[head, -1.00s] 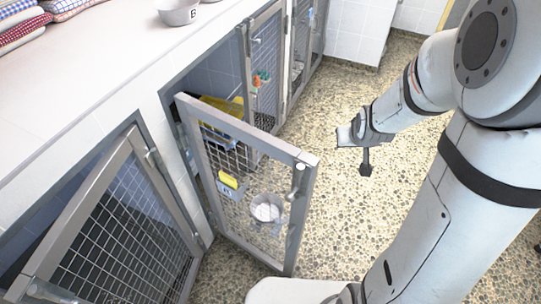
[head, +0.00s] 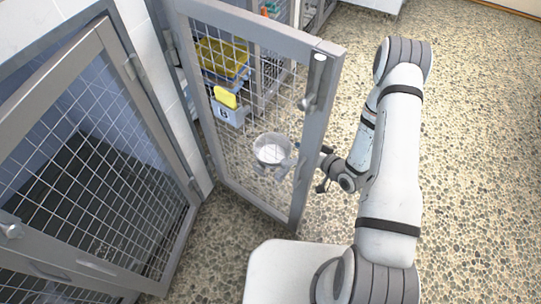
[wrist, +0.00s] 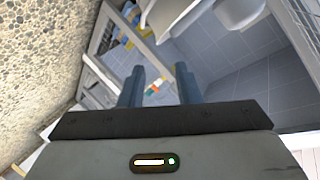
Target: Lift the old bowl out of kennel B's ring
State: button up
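The old bowl (head: 272,150), a pale metal-grey bowl, sits upright in the ring on kennel B's open mesh door (head: 330,58). The ring itself is hard to make out. My gripper (head: 299,147) is low at the door's free edge, to the right of the bowl and partly hidden behind the door frame. It points left towards the bowl, apart from it. In the wrist view its two blue fingers (wrist: 158,84) are apart with nothing between them. Pale rounded shapes at the top of that view may include the bowl; I cannot tell.
A grey holder marked B (head: 228,114) with a yellow piece hangs on the door. Left stands another mesh door (head: 95,150). A yellow tray (head: 222,60) shows behind the mesh. The pebbled floor (head: 470,150) to the right is clear.

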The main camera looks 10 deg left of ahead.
jog(key=b+x, duration=0.2)
jog(key=x, duration=0.5)
jog(key=shift+a+f+b, duration=0.25)
jog(key=shift+f+b, duration=0.15)
jog(key=shift+f, duration=0.1)
jog(key=shift+c, duration=0.3)
grip_shut()
